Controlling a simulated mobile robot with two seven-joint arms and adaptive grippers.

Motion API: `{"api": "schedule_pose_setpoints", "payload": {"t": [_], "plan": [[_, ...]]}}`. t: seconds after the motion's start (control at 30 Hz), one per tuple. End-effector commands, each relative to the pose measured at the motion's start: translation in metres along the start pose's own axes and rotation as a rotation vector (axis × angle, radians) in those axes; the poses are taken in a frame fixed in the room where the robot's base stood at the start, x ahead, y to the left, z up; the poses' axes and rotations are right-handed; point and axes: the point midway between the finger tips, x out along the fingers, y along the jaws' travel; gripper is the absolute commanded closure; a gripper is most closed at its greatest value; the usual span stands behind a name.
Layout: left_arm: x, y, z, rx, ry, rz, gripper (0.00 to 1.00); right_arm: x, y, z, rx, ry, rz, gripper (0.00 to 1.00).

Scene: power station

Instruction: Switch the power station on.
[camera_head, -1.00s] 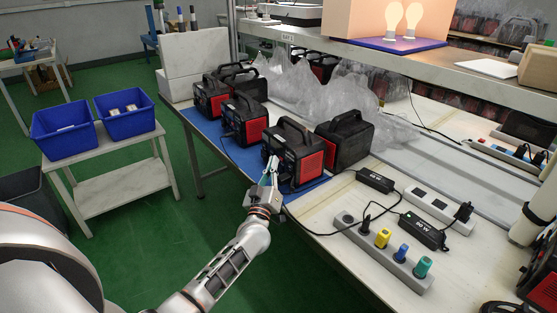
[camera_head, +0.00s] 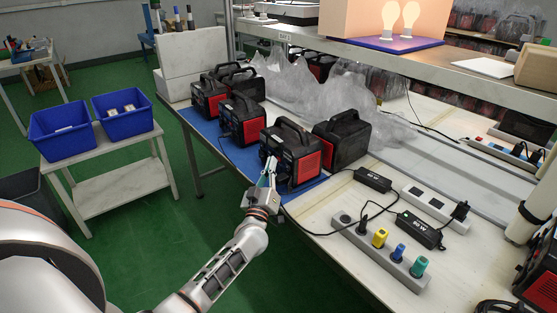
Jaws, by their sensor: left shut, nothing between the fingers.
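Several black and red power stations stand on a blue mat on the workbench. The nearest power station (camera_head: 292,150) has a carry handle on top and a red side panel facing right. My left gripper (camera_head: 271,163) is shut and empty, with its fingertips at the left front face of this power station. The fingers cover part of that face. I cannot tell whether they touch it, and no switch or lit display can be made out. My right gripper is not in view.
A power strip (camera_head: 381,252) with coloured plugs and black adapters lies on the bench to the right, with loose cables. Another power station (camera_head: 343,137) stands close behind the nearest one. Blue bins (camera_head: 123,115) stand on a side table at left. The green floor between is clear.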

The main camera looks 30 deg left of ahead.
Motion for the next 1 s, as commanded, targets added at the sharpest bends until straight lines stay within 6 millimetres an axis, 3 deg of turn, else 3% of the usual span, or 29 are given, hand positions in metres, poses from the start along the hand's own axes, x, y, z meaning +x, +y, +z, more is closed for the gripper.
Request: {"api": "schedule_pose_setpoints", "payload": {"t": [0.5,1.0], "plan": [[-0.033,-0.028,-0.025,0.009,-0.001,-0.005,1.0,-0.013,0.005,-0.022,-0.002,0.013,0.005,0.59],[-0.037,-0.032,-0.026,0.009,-0.003,-0.006,1.0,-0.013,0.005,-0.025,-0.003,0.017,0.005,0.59]]}}
